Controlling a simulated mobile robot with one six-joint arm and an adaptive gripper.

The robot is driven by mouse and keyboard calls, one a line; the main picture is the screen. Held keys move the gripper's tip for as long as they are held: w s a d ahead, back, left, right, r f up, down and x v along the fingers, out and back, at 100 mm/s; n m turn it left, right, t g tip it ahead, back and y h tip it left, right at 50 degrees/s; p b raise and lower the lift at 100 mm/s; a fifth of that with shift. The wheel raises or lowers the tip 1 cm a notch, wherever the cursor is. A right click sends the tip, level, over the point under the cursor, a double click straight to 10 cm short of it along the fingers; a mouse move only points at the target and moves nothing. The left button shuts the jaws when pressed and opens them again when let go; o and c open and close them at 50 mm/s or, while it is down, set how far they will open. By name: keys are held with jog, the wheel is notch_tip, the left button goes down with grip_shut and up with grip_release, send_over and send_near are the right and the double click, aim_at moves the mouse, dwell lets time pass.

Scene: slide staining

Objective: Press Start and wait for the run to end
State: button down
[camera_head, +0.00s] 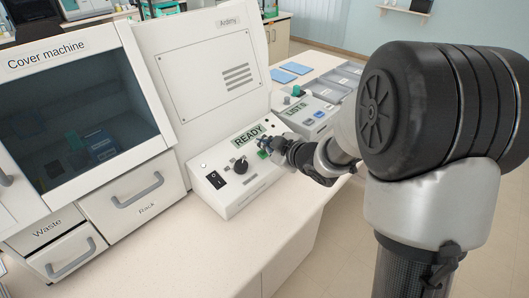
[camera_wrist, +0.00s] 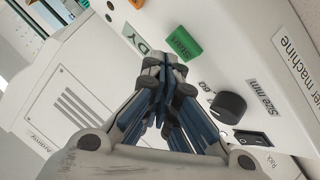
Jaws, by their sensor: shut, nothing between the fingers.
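The cover machine (camera_head: 95,113) has a sloped control panel (camera_head: 218,200) at its lower right. The panel's display (camera_head: 248,136) reads READY. The green Start button (camera_wrist: 182,43) is in the wrist view, just beyond my fingertips, with a small gap seeming to lie between them. In the head view the green button (camera_head: 264,154) shows beside my fingers. My gripper (camera_wrist: 164,62) is shut and empty, its fingertips together and pointing toward the panel near the button. It also shows in the head view (camera_head: 268,145). I cannot tell whether the tips touch the panel.
A black knob (camera_wrist: 228,107) and a black rocker switch (camera_head: 215,180) sit on the same panel. The Waste drawer (camera_head: 70,257) and Rack drawer (camera_head: 135,200) are shut. A second device with a LIST display (camera_head: 297,108) stands behind my arm. The counter's front is clear.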

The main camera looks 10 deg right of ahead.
dwell(0.5)
jog(key=shift+w+a+f+b, duration=0.1)
jog(key=shift+w+f+b, duration=0.05)
jog(key=shift+f+b, duration=0.25)
